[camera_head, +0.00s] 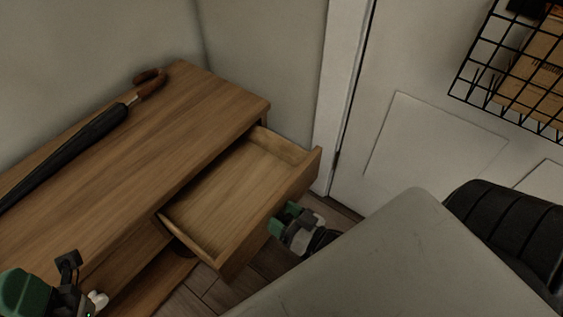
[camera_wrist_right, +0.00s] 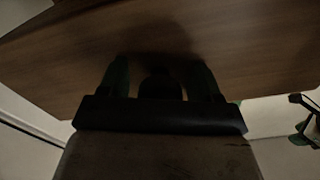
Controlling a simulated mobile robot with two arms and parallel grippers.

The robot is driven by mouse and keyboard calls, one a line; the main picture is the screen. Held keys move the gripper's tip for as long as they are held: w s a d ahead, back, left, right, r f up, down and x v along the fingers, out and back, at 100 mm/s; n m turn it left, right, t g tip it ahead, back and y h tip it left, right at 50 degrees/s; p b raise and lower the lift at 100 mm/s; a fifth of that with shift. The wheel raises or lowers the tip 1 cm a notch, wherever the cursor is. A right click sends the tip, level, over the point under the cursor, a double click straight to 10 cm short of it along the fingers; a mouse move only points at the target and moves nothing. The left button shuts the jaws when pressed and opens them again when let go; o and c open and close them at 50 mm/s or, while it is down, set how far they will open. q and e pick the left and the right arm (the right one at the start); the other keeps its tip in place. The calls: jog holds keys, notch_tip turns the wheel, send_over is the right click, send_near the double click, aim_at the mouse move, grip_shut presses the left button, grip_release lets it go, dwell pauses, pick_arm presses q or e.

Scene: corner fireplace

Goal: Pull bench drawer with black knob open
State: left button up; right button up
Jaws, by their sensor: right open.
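The wooden bench (camera_head: 175,120) has its drawer (camera_head: 235,190) pulled well out, and the inside is empty. In the right wrist view the drawer front (camera_wrist_right: 150,35) fills the upper part. My right gripper (camera_head: 283,220) is at the outer face of the drawer front, partly hidden by my arm. In the right wrist view its two dark green fingers (camera_wrist_right: 160,75) are apart. A dark rounded shape between them looks like the black knob (camera_wrist_right: 160,85); contact cannot be told. The knob is hidden in the head view. My left gripper (camera_head: 70,282) is at the lower left, only partly shown.
A black umbrella (camera_head: 65,150) with a brown curved handle lies on the bench top. A white door (camera_head: 420,125) with a black wire basket (camera_head: 520,75) is at the right. Some wooden floor (camera_head: 240,285) shows below the drawer.

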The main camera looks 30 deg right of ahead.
jog(key=p+v, duration=0.3)
jog(key=v, duration=0.8)
jog(key=shift+w, duration=0.1)
